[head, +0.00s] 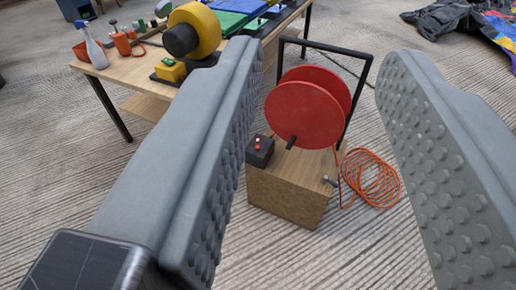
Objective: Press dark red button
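A small black box (259,152) sits on the left end of a wooden block (290,198). Two small buttons show on its top, a red one (259,148) and a paler red or pinkish one (257,140); which is the dark red one is hard to tell at this size. My gripper (325,75) is open and empty. Its two grey studded fingers stand wide apart at left and right, with the block and box between them in the picture, farther away. The left finger's edge lies close to the box in the picture.
A red reel (303,115) with a black frame stands on the block beside the box. An orange cable (370,180) lies coiled on the floor at right. A wooden table (130,84) with a yellow blower (194,30), spray bottle (91,48) and tools stands behind left.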

